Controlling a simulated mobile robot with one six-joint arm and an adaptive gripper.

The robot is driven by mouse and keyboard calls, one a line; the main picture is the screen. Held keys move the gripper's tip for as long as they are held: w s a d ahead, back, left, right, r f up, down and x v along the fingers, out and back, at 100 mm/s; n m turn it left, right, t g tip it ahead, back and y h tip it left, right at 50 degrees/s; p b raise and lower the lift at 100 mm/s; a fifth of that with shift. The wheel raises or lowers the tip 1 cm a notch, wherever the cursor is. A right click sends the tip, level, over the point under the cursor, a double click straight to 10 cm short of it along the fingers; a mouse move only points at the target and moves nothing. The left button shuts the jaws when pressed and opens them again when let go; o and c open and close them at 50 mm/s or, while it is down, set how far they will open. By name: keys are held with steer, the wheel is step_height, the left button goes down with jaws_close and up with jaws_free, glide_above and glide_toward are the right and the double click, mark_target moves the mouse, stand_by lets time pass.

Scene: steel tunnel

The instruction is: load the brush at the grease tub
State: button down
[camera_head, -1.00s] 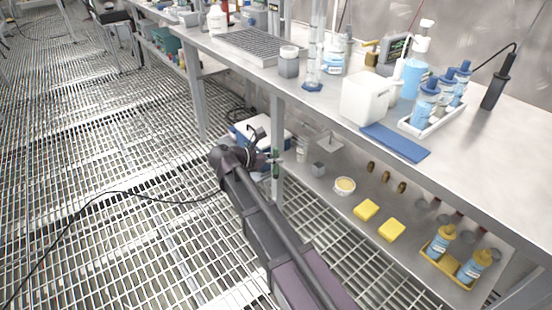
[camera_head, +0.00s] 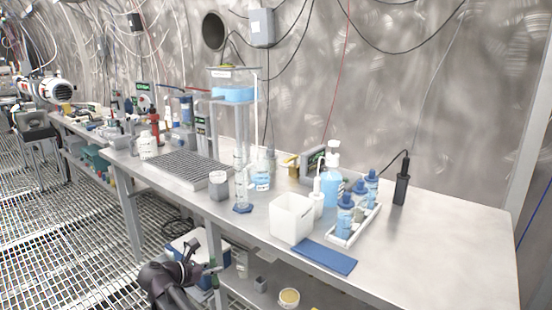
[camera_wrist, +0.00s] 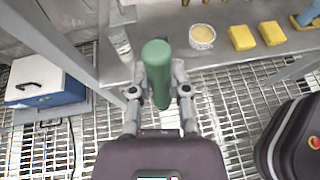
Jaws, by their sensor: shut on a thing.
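The grease tub (camera_head: 289,297) is a small round white tub with pale yellow content, on the lower shelf under the bench. In the wrist view the tub (camera_wrist: 202,36) is ahead and right of my gripper (camera_wrist: 160,95). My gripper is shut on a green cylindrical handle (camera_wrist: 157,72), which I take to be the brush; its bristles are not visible. The handle points up toward the wrist camera and is apart from the tub. In the head view my gripper (camera_head: 209,270) is beside the shelf edge, with a bit of green at the fingers.
Yellow sponges (camera_wrist: 242,38) lie right of the tub. A blue and white box (camera_wrist: 45,82) stands on the left. A bench leg (camera_wrist: 62,40) rises near my gripper. The bench top above holds a white container (camera_head: 291,218), bottles and a blue mat (camera_head: 325,257).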

step_height(320, 180, up, 35)
steer(key=p, duration=3.4)
steer(key=shift+a, duration=0.1)
